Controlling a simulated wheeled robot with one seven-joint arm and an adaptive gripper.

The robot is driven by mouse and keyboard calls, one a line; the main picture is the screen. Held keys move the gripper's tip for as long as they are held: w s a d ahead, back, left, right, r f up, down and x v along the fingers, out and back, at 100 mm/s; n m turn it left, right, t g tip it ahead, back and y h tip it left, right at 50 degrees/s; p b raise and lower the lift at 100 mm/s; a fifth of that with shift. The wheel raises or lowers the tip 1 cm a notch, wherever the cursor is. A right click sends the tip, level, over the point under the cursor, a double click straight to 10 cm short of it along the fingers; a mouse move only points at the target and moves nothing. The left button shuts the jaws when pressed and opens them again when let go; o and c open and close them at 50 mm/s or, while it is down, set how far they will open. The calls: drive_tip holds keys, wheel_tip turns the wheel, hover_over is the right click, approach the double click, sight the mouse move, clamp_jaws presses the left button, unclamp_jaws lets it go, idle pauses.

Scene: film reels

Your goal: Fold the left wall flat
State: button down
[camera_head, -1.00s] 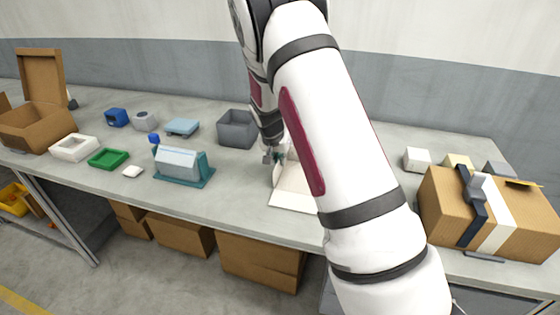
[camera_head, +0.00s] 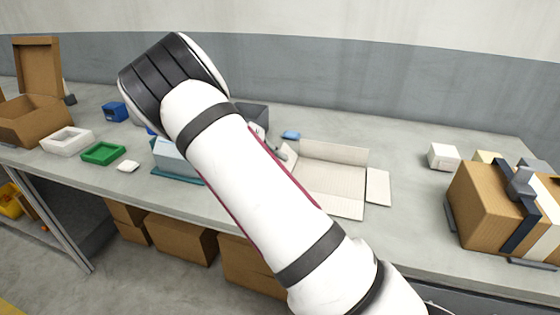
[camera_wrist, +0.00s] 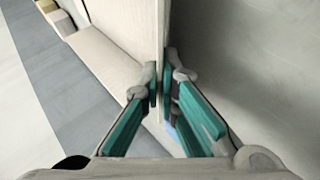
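A pale cardboard box (camera_head: 332,188) lies opened out on the table, right of my arm in the head view. Its back wall (camera_head: 335,152) stands up, and its right flap (camera_head: 378,187) lies flat. In the wrist view a pale upright panel, apparently the left wall (camera_wrist: 140,25), runs edge-on between my fingers. My gripper (camera_wrist: 161,82) has its two fingertips close together, one on each side of this panel.
A small blue item (camera_head: 291,134) lies behind the box. A grey bin (camera_head: 254,114) and a teal-based holder (camera_head: 172,160) are partly behind my arm. A taped brown carton (camera_head: 500,205) and small blocks (camera_head: 443,156) stand at right. Table between box and carton is clear.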

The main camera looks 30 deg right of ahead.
drive_tip(key=shift+w+a+f+g+h+b, duration=0.2)
drive_tip(key=shift+f+g+h+b, duration=0.15)
drive_tip(key=shift+g+h+b, duration=0.25)
drive_tip(key=c, duration=1.8)
unclamp_jaws()
drive_tip(key=shift+c, duration=0.2)
drive_tip(key=v, duration=1.2)
drive_tip(key=shift+s+r, duration=0.1)
